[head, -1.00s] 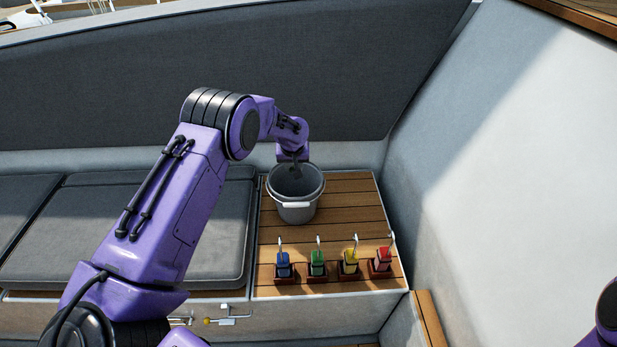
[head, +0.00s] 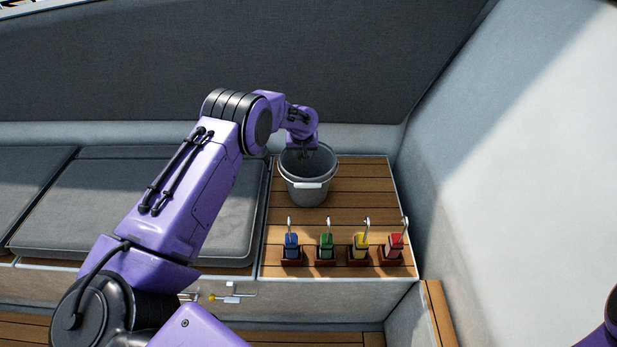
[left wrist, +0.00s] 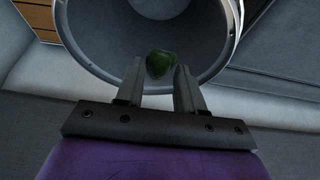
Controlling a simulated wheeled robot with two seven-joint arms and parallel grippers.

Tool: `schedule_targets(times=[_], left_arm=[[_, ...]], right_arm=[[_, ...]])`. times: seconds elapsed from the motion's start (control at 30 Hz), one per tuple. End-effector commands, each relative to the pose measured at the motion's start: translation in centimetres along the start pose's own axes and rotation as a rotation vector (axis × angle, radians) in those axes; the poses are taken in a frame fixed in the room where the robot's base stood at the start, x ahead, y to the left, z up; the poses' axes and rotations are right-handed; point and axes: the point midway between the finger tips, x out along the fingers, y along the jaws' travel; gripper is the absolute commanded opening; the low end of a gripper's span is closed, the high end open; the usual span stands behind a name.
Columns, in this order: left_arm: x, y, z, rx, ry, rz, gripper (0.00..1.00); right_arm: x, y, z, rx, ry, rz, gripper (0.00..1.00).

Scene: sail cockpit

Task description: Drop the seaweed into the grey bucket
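The grey bucket (head: 307,186) stands upright on the slatted wooden top, at its back left. My left gripper (head: 306,152) is at the bucket's mouth, pointing down, its fingers mostly hidden in the head view. In the left wrist view, the two fingers of my left gripper (left wrist: 160,70) are closed to a narrow gap around a small dark green clump, the seaweed (left wrist: 160,64). The seaweed shows against the inside of the bucket (left wrist: 215,45), away from its paler bottom. My right gripper is out of view.
Blue (head: 291,246), green (head: 326,246), yellow (head: 361,246) and red (head: 395,246) handled items stand in holders along the front of the wooden top. Grey cushions (head: 140,205) lie left. A pale wall (head: 520,170) rises right. The slats right of the bucket are clear.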

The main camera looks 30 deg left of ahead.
Motion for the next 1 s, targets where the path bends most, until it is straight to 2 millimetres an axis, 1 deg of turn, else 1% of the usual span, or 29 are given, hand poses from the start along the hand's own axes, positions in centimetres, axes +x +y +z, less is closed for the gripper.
schedule_targets(times=[0.03,0.07,0.37,0.47,0.7,0.8,0.9,1.0], left_arm=[[0.0,0.0,0.0,0.000,0.000,0.000,0.55],[0.0,0.0,0.0,0.000,0.000,0.000,0.62],[-0.2,0.0,0.0,0.000,0.000,0.000,0.62],[-1.5,0.1,-0.1,0.001,0.001,0.001,0.62],[-7.1,0.1,-0.1,0.001,0.003,0.001,0.62],[-8.9,0.1,0.0,0.000,0.002,0.001,0.62],[-10.1,0.1,0.0,0.000,0.000,0.000,0.62],[-10.5,0.0,0.1,0.001,-0.001,-0.001,0.62]], right_arm=[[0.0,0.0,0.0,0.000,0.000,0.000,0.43],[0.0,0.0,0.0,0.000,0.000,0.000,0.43],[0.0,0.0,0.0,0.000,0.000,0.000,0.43],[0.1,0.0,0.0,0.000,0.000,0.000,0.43],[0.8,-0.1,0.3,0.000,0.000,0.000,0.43],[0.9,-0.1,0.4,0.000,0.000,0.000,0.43],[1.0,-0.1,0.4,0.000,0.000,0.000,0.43],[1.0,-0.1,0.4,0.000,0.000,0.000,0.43]])
